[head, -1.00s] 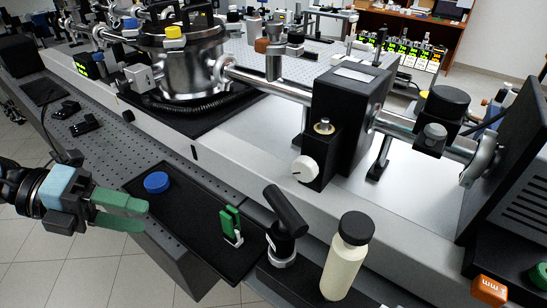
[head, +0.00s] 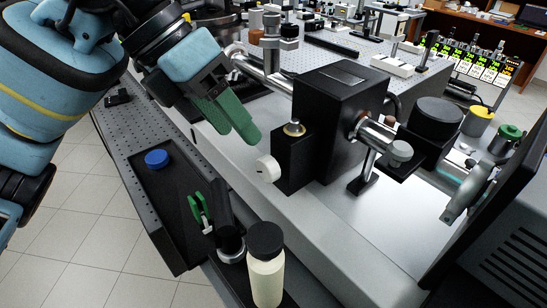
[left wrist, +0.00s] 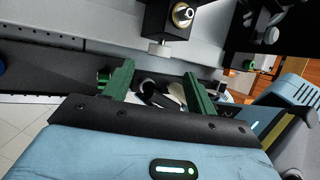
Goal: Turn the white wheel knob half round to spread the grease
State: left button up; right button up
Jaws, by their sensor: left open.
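The white wheel knob (head: 268,169) sits on the front left side of a small black block (head: 293,154) with a brass fitting on top, beside a larger black box. My left gripper (head: 238,130) has green fingers and is up and to the left of the knob, apart from it, pointing down toward the right. In the left wrist view, the fingers (left wrist: 160,82) are spread with nothing held between them. The knob (left wrist: 159,48) shows there edge-on, beyond the fingertips and under the block. My right gripper is not in view.
A black tray (head: 172,210) holds a blue cap (head: 157,158) and a green-handled item (head: 199,211). A cream bottle with a black lid (head: 266,270) stands at the front. The bench edge before the knob is clear.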

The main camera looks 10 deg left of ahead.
aim_at(260, 161)
pick_arm(q)
jog(key=x, duration=0.7)
jog(key=shift+d+f, duration=0.1)
jog(key=shift+f, duration=0.25)
jog(key=c, duration=1)
